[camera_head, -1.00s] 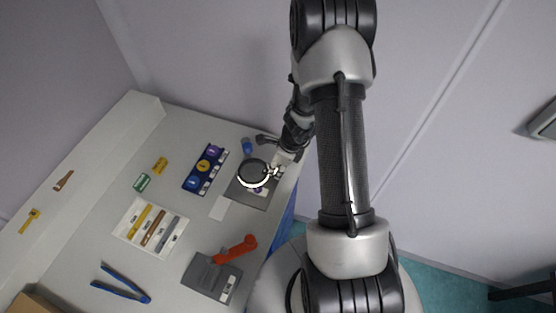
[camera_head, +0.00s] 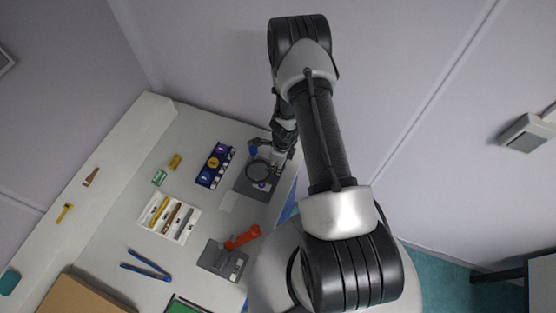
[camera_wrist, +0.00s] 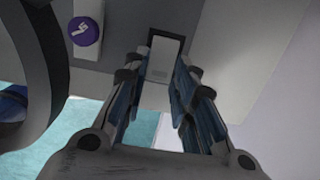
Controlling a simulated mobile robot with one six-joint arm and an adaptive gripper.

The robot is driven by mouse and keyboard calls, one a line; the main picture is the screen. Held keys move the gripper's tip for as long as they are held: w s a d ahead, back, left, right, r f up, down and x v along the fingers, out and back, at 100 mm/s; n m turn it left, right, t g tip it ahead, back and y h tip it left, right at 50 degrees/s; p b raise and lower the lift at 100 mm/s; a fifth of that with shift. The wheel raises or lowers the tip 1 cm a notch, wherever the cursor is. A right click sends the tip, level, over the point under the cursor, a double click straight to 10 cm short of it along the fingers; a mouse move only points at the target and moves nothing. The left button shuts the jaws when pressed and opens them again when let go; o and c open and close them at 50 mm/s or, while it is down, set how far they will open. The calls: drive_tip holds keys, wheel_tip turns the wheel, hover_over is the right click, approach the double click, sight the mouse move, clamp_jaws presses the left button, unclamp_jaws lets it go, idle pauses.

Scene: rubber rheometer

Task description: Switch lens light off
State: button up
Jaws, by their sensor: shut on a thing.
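The magnifier lens (camera_head: 257,172) is a dark round ring over a grey base plate (camera_head: 242,187) near the table's right edge. Its ring shows no glow. In the wrist view the thick dark lens rim (camera_wrist: 42,75) fills the left side. My gripper (camera_head: 279,162) is just right of the lens. In the wrist view my gripper (camera_wrist: 160,62) has its blue-padded fingers on either side of a small grey switch piece with a dark frame (camera_wrist: 162,58), and is shut on it. The exact contact is hard to see. A purple round button with a white mark (camera_wrist: 84,30) is to the left.
A blue rack with round caps (camera_head: 214,165) and a white tray of coloured tools (camera_head: 169,217) lie left of the lens. A grey device with a red handle (camera_head: 224,258) stands nearer me. Blue tongs (camera_head: 147,266) lie on open table (camera_head: 115,210).

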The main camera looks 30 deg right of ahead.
drive_tip(key=shift+w, duration=0.1)
drive_tip(key=o, duration=1.1)
drive_tip(key=shift+c, duration=0.2)
wheel_tip(320, 180, up, 12)
drive_tip(key=s, duration=0.1)
drive_tip(key=shift+d, duration=0.4)
